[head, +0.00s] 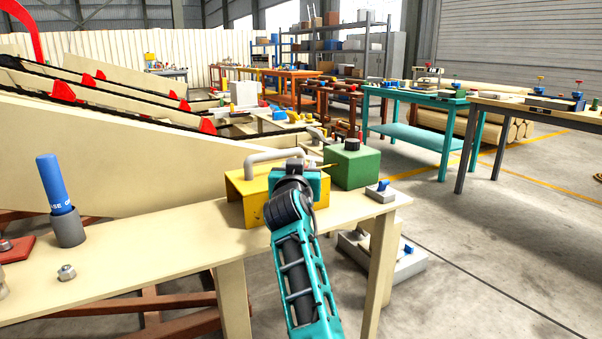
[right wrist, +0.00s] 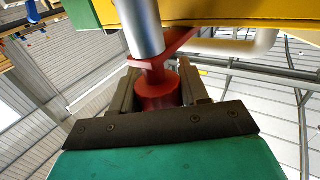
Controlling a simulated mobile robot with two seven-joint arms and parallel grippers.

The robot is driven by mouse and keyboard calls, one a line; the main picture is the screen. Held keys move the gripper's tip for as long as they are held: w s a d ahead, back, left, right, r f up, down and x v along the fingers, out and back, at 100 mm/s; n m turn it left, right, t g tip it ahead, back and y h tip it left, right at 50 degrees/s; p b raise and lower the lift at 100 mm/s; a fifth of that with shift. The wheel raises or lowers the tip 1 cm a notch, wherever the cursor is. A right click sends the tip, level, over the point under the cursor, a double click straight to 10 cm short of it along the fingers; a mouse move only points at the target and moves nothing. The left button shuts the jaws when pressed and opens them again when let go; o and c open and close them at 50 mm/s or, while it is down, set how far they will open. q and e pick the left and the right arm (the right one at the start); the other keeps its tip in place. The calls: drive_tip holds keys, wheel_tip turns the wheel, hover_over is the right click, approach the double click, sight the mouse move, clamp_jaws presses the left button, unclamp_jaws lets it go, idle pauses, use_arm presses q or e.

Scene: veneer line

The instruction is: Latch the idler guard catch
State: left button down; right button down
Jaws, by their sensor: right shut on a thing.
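The yellow idler guard (head: 252,204), with a bent grey handle (head: 272,156) on top, sits on the pale bench beside a green box. In the right wrist view the guard's yellow side (right wrist: 240,22) crosses the top. The red catch (right wrist: 158,92) has a round knob and a flat arm, with a silver rod (right wrist: 140,28) above it. My right gripper (right wrist: 160,84) is shut on the red knob, one finger on each side. In the head view my right arm covers part of the guard and hides the fingertips and catch. My left gripper is out of view.
The pale bench (head: 150,262) also holds a green box (head: 352,165), a blue bottle (head: 55,184) in a grey cup and a hex nut (head: 66,273). A grey block (head: 381,192) lies near the right corner.

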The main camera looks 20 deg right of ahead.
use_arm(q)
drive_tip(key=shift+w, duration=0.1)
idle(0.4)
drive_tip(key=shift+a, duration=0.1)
use_arm(e)
drive_tip(key=c, duration=0.7)
unclamp_jaws()
drive_tip(key=shift+o, duration=0.2)
